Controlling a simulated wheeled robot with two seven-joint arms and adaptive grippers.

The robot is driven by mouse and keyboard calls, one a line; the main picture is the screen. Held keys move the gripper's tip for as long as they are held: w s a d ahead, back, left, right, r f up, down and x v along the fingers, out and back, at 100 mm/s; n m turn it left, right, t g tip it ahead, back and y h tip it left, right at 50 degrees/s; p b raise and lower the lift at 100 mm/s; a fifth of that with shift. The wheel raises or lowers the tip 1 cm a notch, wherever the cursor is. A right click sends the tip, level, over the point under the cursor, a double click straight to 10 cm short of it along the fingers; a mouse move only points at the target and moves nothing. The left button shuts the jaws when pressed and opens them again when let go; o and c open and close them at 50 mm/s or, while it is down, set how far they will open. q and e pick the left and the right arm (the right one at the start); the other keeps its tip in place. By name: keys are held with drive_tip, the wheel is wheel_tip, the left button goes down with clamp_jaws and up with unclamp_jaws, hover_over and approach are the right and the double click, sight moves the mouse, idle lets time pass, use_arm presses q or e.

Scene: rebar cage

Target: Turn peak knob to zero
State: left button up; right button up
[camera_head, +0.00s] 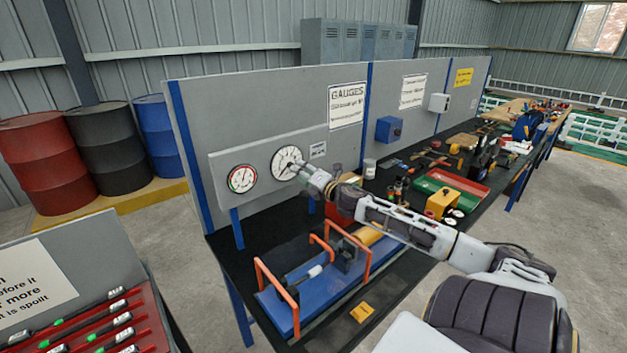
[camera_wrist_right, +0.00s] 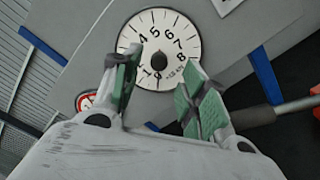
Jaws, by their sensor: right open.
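The white round dial with black numbers (camera_head: 287,163) is mounted on the grey gauge board, and it fills the top of the right wrist view (camera_wrist_right: 160,28). The peak knob appears to be the small black hub (camera_wrist_right: 159,60) at the dial's middle; its exact setting is hard to read. My right gripper (camera_head: 299,167) is in front of this dial. In the wrist view its open green-padded fingers (camera_wrist_right: 160,85) stand on either side of the hub, with nothing between them gripped. The fingers cover part of the lower dial face. My left gripper is not in view.
A second gauge with red and green marks (camera_head: 242,178) is left of the dial. A small label (camera_head: 317,150) is at its right. Below, the black bench carries a blue rig with orange handles (camera_head: 275,291). Tools and a red tray (camera_head: 464,188) lie farther right.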

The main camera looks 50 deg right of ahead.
drive_tip(key=shift+s+a, duration=0.2)
drive_tip(key=shift+s, duration=1.2)
drive_tip(key=shift+s+a, duration=0.15)
drive_tip(key=shift+s, duration=1.25)
drive_tip(key=shift+s, duration=0.1)
